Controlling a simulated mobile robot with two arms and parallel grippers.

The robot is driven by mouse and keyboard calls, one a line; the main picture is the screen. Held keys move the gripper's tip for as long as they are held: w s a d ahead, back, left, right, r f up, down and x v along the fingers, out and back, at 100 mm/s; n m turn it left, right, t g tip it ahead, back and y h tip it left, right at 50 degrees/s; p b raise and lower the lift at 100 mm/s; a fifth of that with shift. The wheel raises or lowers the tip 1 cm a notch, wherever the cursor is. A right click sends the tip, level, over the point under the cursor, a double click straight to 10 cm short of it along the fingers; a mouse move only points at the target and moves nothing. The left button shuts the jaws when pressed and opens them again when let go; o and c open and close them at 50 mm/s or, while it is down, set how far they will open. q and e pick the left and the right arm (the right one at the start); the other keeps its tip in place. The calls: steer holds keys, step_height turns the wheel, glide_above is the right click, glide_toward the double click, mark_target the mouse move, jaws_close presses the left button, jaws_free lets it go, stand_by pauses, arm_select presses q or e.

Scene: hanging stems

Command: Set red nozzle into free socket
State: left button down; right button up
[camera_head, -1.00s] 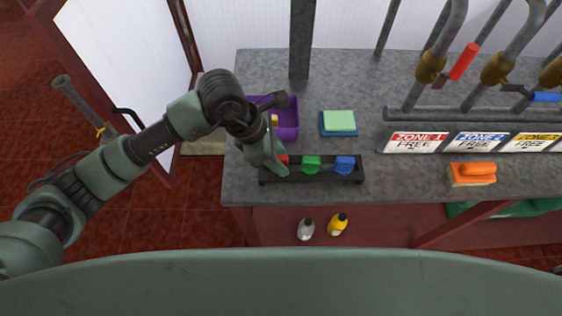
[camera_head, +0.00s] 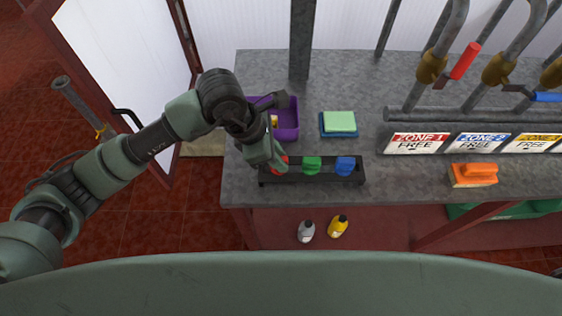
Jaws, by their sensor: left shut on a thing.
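A dark rack (camera_head: 333,180) stands near the front edge of the grey counter. A green nozzle (camera_head: 312,165) and a blue nozzle (camera_head: 345,165) sit in it. The red nozzle (camera_head: 283,161) is at the rack's left end, partly hidden by my left gripper (camera_head: 280,166). The gripper is shut on the red nozzle. I cannot tell whether the nozzle is clear of the rack. Pipes with a red handle (camera_head: 463,61) and a blue handle (camera_head: 546,97) rise behind the signs for zone 1 (camera_head: 415,143), zone 2 (camera_head: 476,141) and zone 3 (camera_head: 538,142). My right gripper is not in view.
A purple bin (camera_head: 290,118) stands behind the rack's left end. Green and blue sponges (camera_head: 339,122) lie behind the rack. An orange brush (camera_head: 473,174) lies at the front right. Two bottles (camera_head: 306,231) stand below the counter's front. The counter (camera_head: 410,177) between rack and brush is clear.

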mark_target(287, 160)
arm_select(q)
steer(key=shift+s+m+b, duration=0.2)
steer(key=shift+m+b, duration=0.25)
steer(key=shift+m, duration=0.05)
steer(key=shift+b, duration=0.4)
stand_by(0.4)
steer(key=shift+r, duration=0.2)
stand_by(0.3)
steer(key=shift+r+p, duration=1)
steer(key=shift+r, duration=1.05)
